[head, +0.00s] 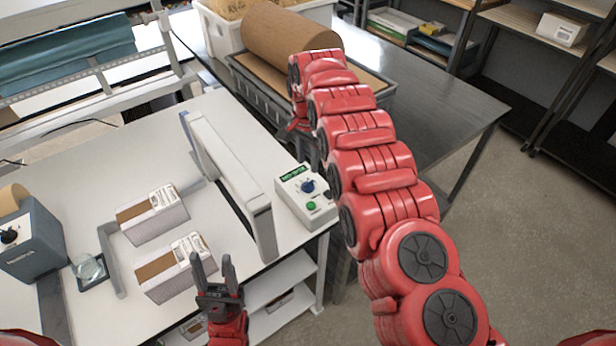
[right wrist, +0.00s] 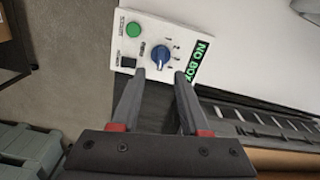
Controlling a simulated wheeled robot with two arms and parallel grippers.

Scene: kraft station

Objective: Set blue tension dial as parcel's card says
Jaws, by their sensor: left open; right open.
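The blue tension dial (head: 307,186) sits on a white control box (head: 290,197) at the right end of the white table. The box also has a green button (head: 311,206) and a lit green display; in the right wrist view the display (right wrist: 201,62) reads "NO BOX". In that view my right gripper (right wrist: 158,75) is open, its fingertips just short of the blue dial (right wrist: 161,55), one toward each side. My left gripper (head: 213,262) is open and empty near the table's front edge. Two parcels (head: 152,213) (head: 175,267) with white labels lie on the table; their print is too small to read.
A white upright frame (head: 230,185) stands between the parcels and the control box. A grey-blue machine (head: 30,240) is at the left. A kraft paper roll (head: 290,40) lies in a tray behind the box. The grey floor at right is clear.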

